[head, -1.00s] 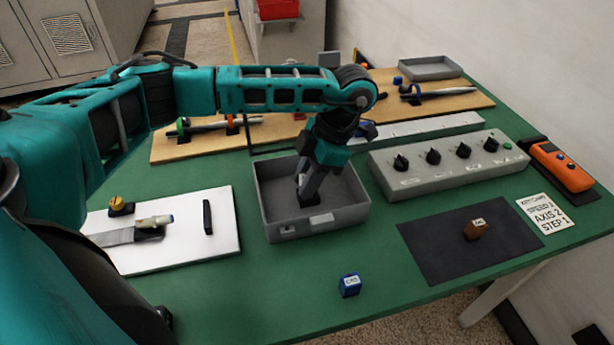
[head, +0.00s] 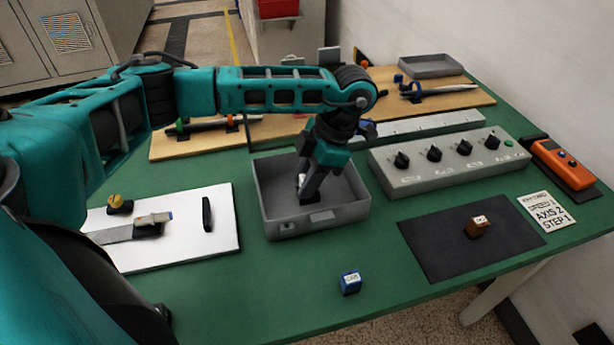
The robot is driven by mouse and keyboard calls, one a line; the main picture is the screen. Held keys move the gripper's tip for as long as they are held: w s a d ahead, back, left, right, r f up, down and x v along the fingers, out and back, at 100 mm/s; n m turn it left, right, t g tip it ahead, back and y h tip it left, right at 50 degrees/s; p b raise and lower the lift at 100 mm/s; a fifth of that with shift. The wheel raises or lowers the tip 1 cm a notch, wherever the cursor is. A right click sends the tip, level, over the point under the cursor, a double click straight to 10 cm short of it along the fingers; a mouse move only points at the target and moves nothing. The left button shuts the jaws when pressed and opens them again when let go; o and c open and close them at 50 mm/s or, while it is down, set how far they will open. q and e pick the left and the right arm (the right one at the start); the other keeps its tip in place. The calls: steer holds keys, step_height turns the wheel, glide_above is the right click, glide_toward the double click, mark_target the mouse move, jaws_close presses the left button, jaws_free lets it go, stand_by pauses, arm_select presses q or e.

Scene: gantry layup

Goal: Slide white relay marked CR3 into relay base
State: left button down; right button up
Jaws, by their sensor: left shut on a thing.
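My left gripper (head: 306,190) points down into the grey open bin (head: 318,226). It is shut on a small white block (head: 301,181), which shows at the fingers inside the bin. I take this block for the white relay; its marking cannot be read, and the fingers hide most of it. A blue block with a white label (head: 350,283) stands on the green table near the front edge. A brown block with a white label (head: 478,228) sits on the dark mat (head: 440,254). I cannot make out the relay base. My right gripper is not in view.
A grey box with several black knobs (head: 445,165) stands right of the bin. A white board (head: 178,245) with small items lies left. Behind are wooden boards with tools (head: 476,98) and a long grey rail (head: 425,129).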

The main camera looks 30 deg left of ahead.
arm_select(q)
steer(key=shift+r, duration=0.45)
steer(key=shift+d, duration=0.15)
stand_by(0.7)
steer(key=shift+f, duration=0.55)
stand_by(0.5)
steer(key=shift+r, duration=0.2)
steer(key=shift+r+p, duration=0.3)
steer(key=shift+r, duration=0.1)
